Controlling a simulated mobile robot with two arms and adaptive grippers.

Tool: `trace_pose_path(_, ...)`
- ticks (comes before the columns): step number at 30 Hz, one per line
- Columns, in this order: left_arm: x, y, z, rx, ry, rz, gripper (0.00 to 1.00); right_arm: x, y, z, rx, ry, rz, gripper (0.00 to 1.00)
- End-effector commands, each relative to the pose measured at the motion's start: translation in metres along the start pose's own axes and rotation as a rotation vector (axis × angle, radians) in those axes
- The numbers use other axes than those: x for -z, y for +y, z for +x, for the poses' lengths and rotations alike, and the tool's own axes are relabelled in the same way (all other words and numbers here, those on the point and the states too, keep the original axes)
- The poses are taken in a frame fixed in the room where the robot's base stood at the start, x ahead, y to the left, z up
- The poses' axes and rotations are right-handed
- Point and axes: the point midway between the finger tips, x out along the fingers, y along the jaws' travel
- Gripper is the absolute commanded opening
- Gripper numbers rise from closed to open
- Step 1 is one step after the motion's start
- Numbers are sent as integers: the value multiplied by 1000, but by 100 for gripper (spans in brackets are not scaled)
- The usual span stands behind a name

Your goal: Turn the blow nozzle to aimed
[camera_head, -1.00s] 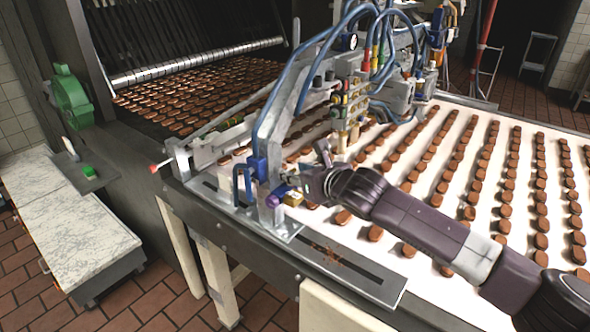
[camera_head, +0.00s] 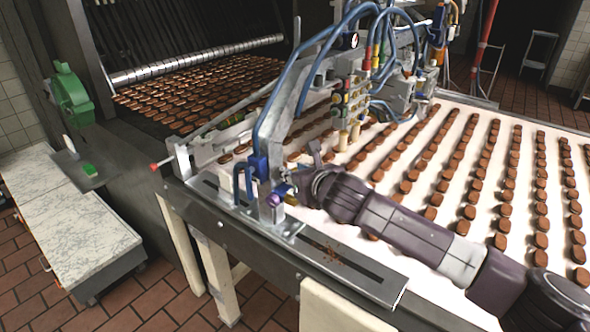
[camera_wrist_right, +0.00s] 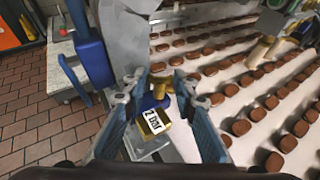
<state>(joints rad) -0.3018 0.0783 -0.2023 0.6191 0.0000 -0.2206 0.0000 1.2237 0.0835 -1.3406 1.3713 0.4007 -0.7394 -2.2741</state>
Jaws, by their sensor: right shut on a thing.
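The blow nozzle appears to be the brass piece (camera_wrist_right: 166,84) between my fingers in the right wrist view, with a small brass block labelled "2 bar" (camera_wrist_right: 152,121) just below it. My right gripper (camera_wrist_right: 160,90) is shut on the brass piece, with a blue finger on each side. In the head view my right gripper (camera_head: 284,188) is at the near-left end of the machine frame, beside a purple knob (camera_head: 273,200). My wrist hides most of the nozzle there, so its exact aim cannot be told. My left gripper is not in view.
Rows of brown biscuits (camera_head: 468,212) lie on the white belt (camera_head: 445,285) under and right of my arm. Blue hoses (camera_head: 270,110) and a metal upright (camera_wrist_right: 125,40) stand close to the gripper. A marble-topped bench (camera_head: 70,235) is at left.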

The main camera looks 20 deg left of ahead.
Motion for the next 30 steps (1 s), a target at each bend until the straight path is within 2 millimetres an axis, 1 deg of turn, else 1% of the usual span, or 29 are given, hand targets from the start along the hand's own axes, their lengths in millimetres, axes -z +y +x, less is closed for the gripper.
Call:
trace_pose_path(10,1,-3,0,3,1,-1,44,0,1,0,10,-3,7,2)
trace_pose_path(11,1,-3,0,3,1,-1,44,0,1,0,10,-3,7,28)
trace_pose_path(12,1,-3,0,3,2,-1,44,0,1,0,10,-3,7,32)
trace_pose_path(21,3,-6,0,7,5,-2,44,0,1,0,10,-3,7,33)
trace_pose_path(30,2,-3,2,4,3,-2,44,2,-2,1,-22,4,-9,33)
